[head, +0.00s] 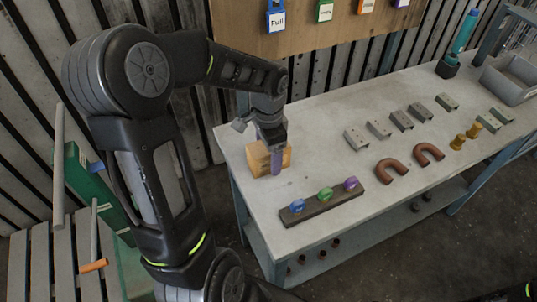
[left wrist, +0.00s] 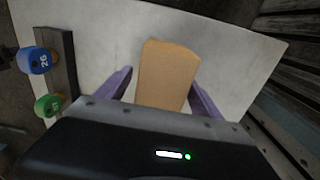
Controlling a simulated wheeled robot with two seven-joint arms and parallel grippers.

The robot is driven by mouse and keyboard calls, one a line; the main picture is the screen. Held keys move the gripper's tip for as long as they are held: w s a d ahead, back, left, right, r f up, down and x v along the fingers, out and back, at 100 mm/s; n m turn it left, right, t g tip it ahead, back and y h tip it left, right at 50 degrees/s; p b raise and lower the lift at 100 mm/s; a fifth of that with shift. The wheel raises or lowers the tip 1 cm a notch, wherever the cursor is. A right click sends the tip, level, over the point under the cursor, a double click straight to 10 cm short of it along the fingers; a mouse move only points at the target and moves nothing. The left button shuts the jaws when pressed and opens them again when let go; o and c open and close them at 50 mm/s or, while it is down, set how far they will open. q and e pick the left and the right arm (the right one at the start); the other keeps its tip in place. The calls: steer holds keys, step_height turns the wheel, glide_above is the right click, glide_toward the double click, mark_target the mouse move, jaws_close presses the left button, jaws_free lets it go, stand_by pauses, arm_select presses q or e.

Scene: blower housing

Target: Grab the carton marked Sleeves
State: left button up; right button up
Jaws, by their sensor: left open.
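A tan carton (head: 259,161) stands on the left end of the workbench. No marking on it can be read in either view. My left gripper (head: 276,168) is over it from above, partly hiding it in the head view. In the left wrist view the carton (left wrist: 166,72) lies between the two spread purple fingers of the gripper (left wrist: 160,82), with a gap showing at the left finger; contact at the right finger cannot be told. My right gripper does not show.
A dark rack with coloured ring tags (head: 322,205) lies at the bench's front edge, near the carton. Brown U-shaped pipes (head: 391,171), several grey brackets (head: 378,129), brass pieces (head: 474,130) and a grey bin (head: 512,80) stand farther right.

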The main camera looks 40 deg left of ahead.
arm_select(q)
steer(key=shift+c, duration=0.3)
jaws_close()
stand_by(0.6)
